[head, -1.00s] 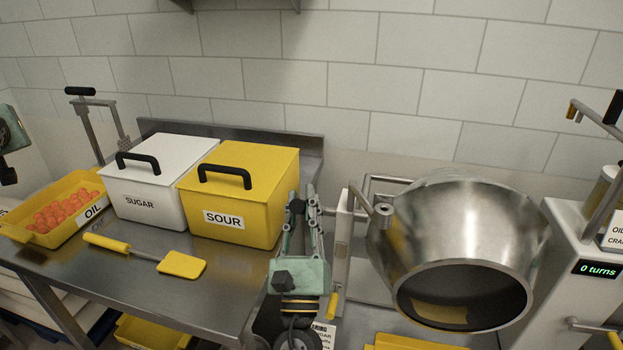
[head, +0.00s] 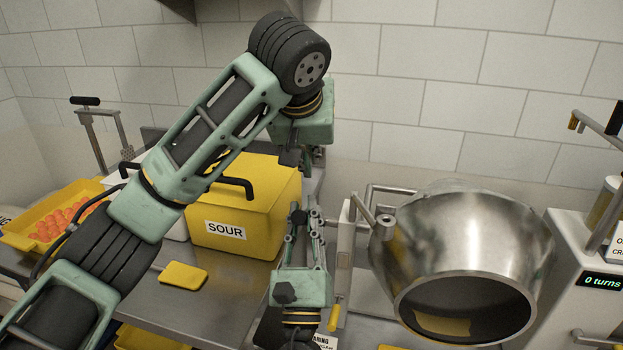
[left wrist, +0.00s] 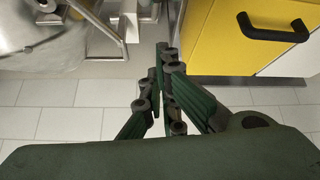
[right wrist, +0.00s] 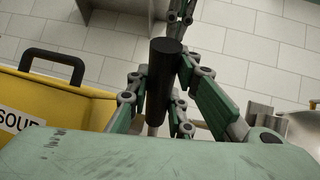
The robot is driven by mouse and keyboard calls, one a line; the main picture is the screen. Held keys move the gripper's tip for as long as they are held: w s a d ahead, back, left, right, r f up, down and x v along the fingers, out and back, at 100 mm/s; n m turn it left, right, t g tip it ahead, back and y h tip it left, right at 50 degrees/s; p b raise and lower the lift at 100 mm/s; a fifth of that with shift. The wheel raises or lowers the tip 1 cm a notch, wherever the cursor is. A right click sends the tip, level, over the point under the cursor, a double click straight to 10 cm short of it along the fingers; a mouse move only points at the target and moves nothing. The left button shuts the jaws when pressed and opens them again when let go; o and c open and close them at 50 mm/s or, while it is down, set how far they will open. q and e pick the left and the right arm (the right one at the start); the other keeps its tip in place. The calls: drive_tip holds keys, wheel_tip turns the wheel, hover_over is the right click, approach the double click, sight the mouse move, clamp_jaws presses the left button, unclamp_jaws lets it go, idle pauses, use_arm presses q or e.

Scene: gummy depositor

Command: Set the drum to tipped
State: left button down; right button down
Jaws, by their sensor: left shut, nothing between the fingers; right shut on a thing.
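The steel drum (head: 465,255) is at the right of the head view, its wide dark mouth facing the front and slightly downward. It also shows at the upper left of the left wrist view (left wrist: 40,32). My right gripper (head: 304,215) points up just left of the drum. In the right wrist view its fingers are shut on a black cylindrical handle (right wrist: 160,85) with a metal rod below it. What the rod joins is hidden. My left gripper (head: 306,158) hangs above the right one; its fingers are shut and empty in the left wrist view (left wrist: 165,62).
The yellow SOUR bin (head: 250,200) stands on the steel table behind my left arm. A machine with a "0 turns" display (head: 602,281) stands right of the drum.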

drive_tip(key=shift+r, duration=0.1)
use_arm(q)
drive_tip(key=w+f, duration=0.1)
drive_tip(key=f, duration=0.2)
drive_tip(key=w+f, duration=0.1)
drive_tip(key=f, duration=0.4)
drive_tip(key=shift+w+d+f, duration=0.35)
drive_tip(key=shift+w+f, duration=0.05)
drive_tip(key=shift+s+f, duration=0.15)
drive_tip(key=shift+s, duration=0.35)
